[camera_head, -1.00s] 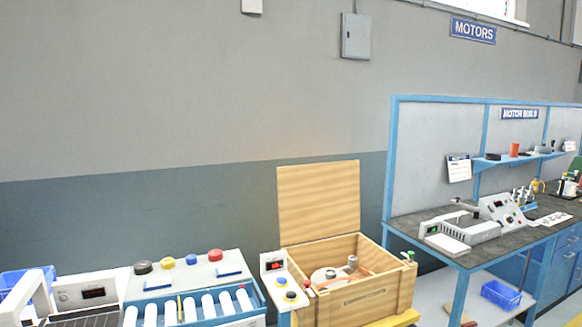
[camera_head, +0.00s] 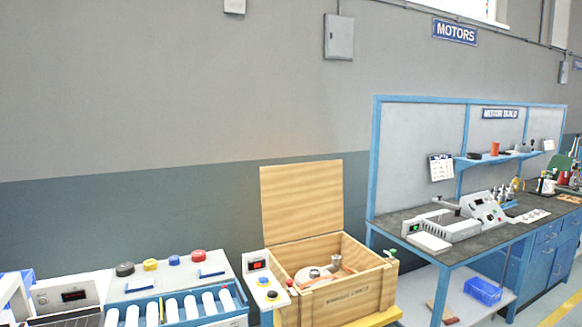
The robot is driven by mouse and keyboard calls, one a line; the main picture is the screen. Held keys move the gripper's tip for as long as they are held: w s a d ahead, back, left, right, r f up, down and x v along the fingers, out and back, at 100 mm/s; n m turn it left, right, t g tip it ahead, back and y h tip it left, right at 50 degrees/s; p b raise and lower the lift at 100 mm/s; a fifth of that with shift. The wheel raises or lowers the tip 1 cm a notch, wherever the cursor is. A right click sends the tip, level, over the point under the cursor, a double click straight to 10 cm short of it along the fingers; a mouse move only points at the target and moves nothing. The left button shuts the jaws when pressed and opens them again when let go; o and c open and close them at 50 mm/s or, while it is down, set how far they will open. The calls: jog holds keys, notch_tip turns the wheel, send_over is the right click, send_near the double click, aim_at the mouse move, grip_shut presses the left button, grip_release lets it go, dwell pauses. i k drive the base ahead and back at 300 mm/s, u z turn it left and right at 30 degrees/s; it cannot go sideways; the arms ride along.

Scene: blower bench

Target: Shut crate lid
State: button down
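The wooden crate (camera_head: 345,302) stands low in the middle of the head view, right of the roller conveyor. Its lid (camera_head: 301,199) is open and stands up along the crate's back edge, facing me. Inside the crate sits a pale round part with a metal stub (camera_head: 313,274); the crate's front wall hides its lower portion. My gripper is not in view.
A control box with a red display (camera_head: 262,279) stands directly left of the crate. A roller conveyor (camera_head: 186,308) with several buttons behind it lies further left. A blue-framed workbench (camera_head: 452,238) is close on the right, with a blue bin (camera_head: 483,291) below.

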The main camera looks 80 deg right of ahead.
aim_at(304, 200)
jog(key=u, duration=0.05)
jog(key=k, duration=2)
jog(key=u, duration=2)
jog(key=k, duration=0.1)
jog(key=z, duration=3.8)
jog(key=i, duration=0.75)
jog(key=z, duration=0.05)
